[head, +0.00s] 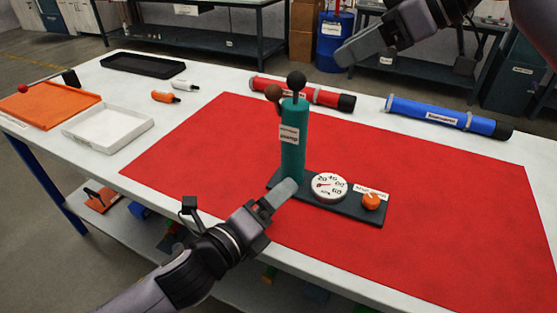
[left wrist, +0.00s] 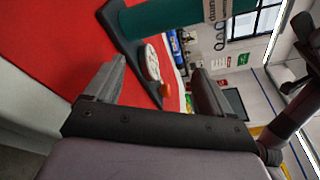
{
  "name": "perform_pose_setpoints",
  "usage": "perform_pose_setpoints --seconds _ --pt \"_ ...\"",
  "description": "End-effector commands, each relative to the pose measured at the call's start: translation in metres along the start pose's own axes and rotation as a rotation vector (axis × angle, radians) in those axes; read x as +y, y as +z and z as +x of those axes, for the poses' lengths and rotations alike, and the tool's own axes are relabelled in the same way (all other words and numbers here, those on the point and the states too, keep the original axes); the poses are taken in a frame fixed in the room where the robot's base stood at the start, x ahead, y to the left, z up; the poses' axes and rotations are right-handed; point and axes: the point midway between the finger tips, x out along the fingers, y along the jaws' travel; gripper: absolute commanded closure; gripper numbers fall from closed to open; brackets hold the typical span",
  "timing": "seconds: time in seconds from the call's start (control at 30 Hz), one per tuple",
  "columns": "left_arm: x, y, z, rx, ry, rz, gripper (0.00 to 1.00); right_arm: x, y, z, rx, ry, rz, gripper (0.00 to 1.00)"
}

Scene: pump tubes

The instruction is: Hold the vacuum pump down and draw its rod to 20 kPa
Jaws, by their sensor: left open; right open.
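The vacuum pump stands upright on the red mat, its teal cylinder (head: 293,150) fixed to a dark base plate (head: 358,213). A white round gauge (head: 329,187) and an orange knob (head: 371,201) are on the plate; the needle is too small to read surely. My left gripper (head: 284,191) is at the plate's near edge, in front of the cylinder; in the left wrist view its open fingers (left wrist: 157,80) hold nothing. My right gripper (head: 345,52) is open, raised at the upper right, apart from the pump.
Red (head: 300,93) and blue (head: 445,116) tubes lie along the table's far side. An orange tray (head: 45,105), a white tray (head: 108,128), a black tray (head: 143,64) and two small bottles (head: 166,97) are at the left. The red mat (head: 200,150) is clear around the pump.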

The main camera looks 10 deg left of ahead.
Motion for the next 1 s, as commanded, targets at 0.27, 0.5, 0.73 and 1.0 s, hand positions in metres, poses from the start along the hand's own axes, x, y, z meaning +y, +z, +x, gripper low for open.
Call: perform_pose_setpoints --seconds 0.27,0.5,0.73,1.0 --pt "-0.021 0.027 0.034 -0.12 0.06 0.693 0.17 0.0 0.0 0.0 0.0 0.0 0.0 0.57" --pt "-0.033 0.043 0.045 -0.193 0.109 1.015 0.17 0.0 0.0 0.0 0.0 0.0 0.0 0.57" --pt "-0.035 0.049 0.058 -0.207 0.121 1.073 0.17 0.0 0.0 0.0 0.0 0.0 0.0 0.57" --pt "-0.035 0.057 0.092 -0.205 0.12 1.068 0.17 0.0 0.0 0.0 0.0 0.0 0.0 0.57"
